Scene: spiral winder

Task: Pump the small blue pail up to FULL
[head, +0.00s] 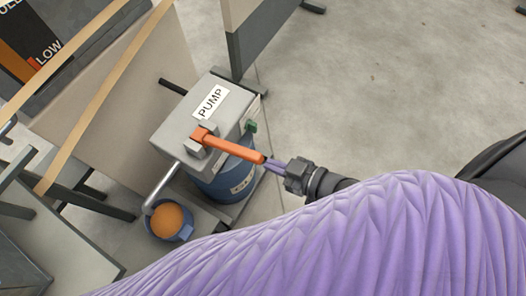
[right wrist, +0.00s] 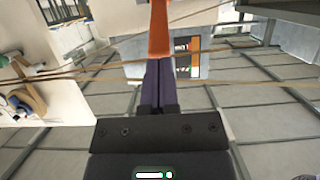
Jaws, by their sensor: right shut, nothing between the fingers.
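The small blue pail (head: 186,233) stands at the lower left of the pump in the head view, under the spout (head: 160,187), with orange liquid inside. The grey pump box (head: 185,122), labelled PUMP, sits above a blue drum (head: 216,187). Its orange lever (head: 232,146) points right and slightly down. My right gripper (head: 275,165) is shut with nothing between its fingers, its tips at the lever's free end; whether they touch is unclear. In the right wrist view the shut fingers (right wrist: 160,85) meet the lever (right wrist: 160,30) in the picture. My left gripper is not in view.
A dark panel (head: 22,40) with an orange band and the word LOW stands at the upper left, partly cut off. Tan strips (head: 100,98) cross in front of it. My purple arm covers the lower right. Bare floor (head: 390,90) lies right of the pump.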

